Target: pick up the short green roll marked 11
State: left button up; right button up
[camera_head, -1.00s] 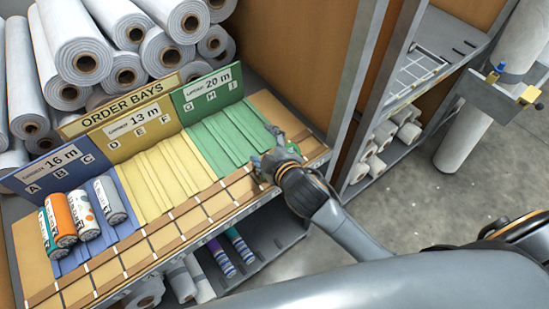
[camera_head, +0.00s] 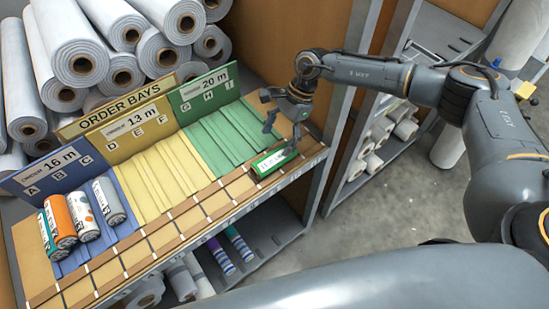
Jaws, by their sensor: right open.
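A short green roll (camera_head: 272,162) with a white label lies on the wooden front ledge, just in front of the green bays. Its label is too small to read, so I cannot confirm the 11. My right gripper (camera_head: 284,122) is open and empty above and behind this roll, its fingers spread and pointing down. It appears apart from the roll. My left gripper is not in view.
The blue bays hold several short rolls, among them an orange one (camera_head: 58,219) and a green-and-white one (camera_head: 47,238). The yellow bays (camera_head: 158,172) and green bays (camera_head: 222,143) are empty. Large white rolls (camera_head: 72,60) are stacked behind. A partition (camera_head: 345,105) stands at right.

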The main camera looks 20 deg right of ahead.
aim_at(276, 154)
jog(key=shift+s+d+f+h+b, duration=0.1)
jog(key=shift+d+f+h+b, duration=0.05)
jog(key=shift+f, duration=0.35)
jog(key=shift+s+d+f+h+b, duration=0.1)
jog(key=shift+d+f+h+b, duration=0.05)
jog(key=shift+f, duration=0.3)
jog(key=x, duration=0.5)
jog(key=shift+s+a+f+b, duration=0.15)
jog(key=shift+b, duration=0.25)
jog(key=c, duration=1.3)
